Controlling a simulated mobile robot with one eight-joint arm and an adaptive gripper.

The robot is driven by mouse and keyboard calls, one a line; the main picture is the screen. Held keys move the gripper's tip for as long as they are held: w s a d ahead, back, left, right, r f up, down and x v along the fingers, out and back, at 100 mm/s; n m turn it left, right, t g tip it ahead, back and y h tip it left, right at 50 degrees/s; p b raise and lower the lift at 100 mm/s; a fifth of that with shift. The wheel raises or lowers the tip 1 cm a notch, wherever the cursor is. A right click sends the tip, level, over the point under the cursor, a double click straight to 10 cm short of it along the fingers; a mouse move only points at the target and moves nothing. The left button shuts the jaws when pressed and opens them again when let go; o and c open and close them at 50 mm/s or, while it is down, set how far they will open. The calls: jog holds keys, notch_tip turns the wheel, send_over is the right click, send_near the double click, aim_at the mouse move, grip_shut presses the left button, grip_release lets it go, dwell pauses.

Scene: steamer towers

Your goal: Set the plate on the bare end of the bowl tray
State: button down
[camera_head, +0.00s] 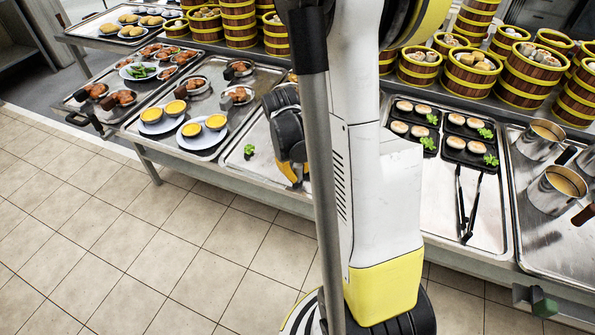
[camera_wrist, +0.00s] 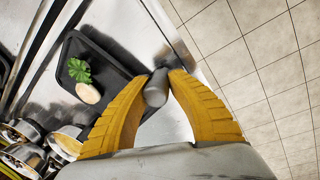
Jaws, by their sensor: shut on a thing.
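The plate (camera_wrist: 122,99) is black and rectangular, with a green garnish and a pale round piece of food on it. It shows in the wrist view over a metal surface. My gripper (camera_wrist: 156,88) is shut on a small grey piece at the plate's edge. In the head view my arm hides most of the gripper and plate. Several yellow bowls (camera_head: 214,122) stand on pale plates on a metal tray (camera_head: 131,128) left of my gripper. A bare metal stretch (camera_head: 238,168) with a small garnish lies between those bowls and my gripper.
Black plates of dumplings (camera_head: 468,148) and tongs (camera_head: 466,207) lie on a tray to the right. Metal pots (camera_head: 557,188) stand at far right. Wooden steamers (camera_head: 473,78) line the back. Tiled floor (camera_head: 150,240) is clear in front.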

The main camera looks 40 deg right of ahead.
jog(key=shift+f+b, duration=0.35)
jog(key=shift+f, duration=0.05)
jog(key=c, duration=1.5)
grip_release()
jog(key=shift+c, duration=0.2)
jog(key=shift+a, duration=0.2)
jog(key=shift+r, duration=0.15)
jog(key=shift+r+p, duration=2.45)
jog(key=shift+r, duration=0.75)
jog(key=shift+r, duration=0.15)
jog(key=o, duration=0.6)
